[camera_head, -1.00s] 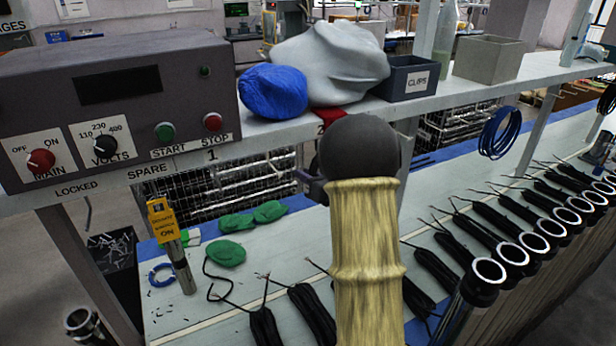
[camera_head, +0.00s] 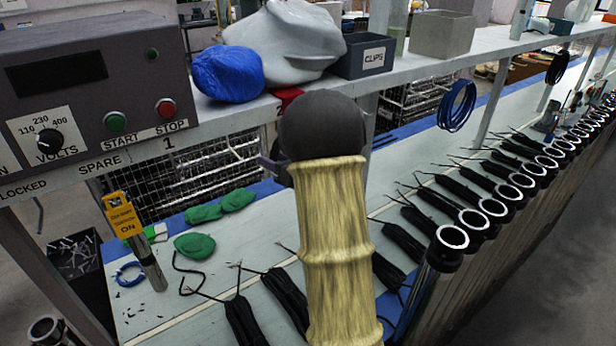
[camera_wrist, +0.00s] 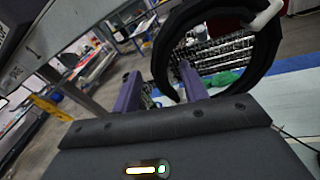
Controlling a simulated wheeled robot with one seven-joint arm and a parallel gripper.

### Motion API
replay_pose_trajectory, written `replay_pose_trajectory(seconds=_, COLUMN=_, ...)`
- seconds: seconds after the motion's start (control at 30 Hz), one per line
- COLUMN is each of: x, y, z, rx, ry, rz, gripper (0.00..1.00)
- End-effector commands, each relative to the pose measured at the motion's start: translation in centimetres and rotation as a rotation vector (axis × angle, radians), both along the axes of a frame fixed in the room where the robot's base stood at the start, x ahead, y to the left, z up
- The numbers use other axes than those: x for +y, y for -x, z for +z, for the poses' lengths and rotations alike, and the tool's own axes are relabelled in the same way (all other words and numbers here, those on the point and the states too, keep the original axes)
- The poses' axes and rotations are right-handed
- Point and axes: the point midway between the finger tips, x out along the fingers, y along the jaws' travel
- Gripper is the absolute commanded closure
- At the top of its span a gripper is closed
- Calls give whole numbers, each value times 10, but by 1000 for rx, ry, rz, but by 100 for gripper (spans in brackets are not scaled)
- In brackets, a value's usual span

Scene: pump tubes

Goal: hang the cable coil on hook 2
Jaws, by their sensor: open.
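A black cable coil (camera_wrist: 160,60) shows large in the wrist view, just beyond my fingers. A white hook (camera_wrist: 265,18) crosses the coil's upper right part, and the coil appears to hang from it. My gripper (camera_wrist: 159,75) has two purple fingers spread apart. The coil's left side lies near the right finger; I cannot tell whether they touch. In the head view my gripper (camera_head: 277,170) is mostly behind my wrist, below the shelf edge by a partly covered red label 2 (camera_head: 281,110).
The shelf (camera_head: 215,122) carries a control box (camera_head: 85,75), a blue bundle (camera_head: 228,73), a grey bag (camera_head: 290,40) and a clips bin (camera_head: 366,55). A blue coil (camera_head: 457,106) hangs farther right.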

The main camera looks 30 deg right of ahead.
Motion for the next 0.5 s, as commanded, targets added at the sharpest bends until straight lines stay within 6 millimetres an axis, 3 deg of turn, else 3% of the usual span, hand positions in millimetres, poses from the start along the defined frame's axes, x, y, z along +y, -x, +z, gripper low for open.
replay_pose_trajectory(seconds=0.5, x=-28, y=99, z=3, rx=-6, ry=2, rz=-5, gripper=56)
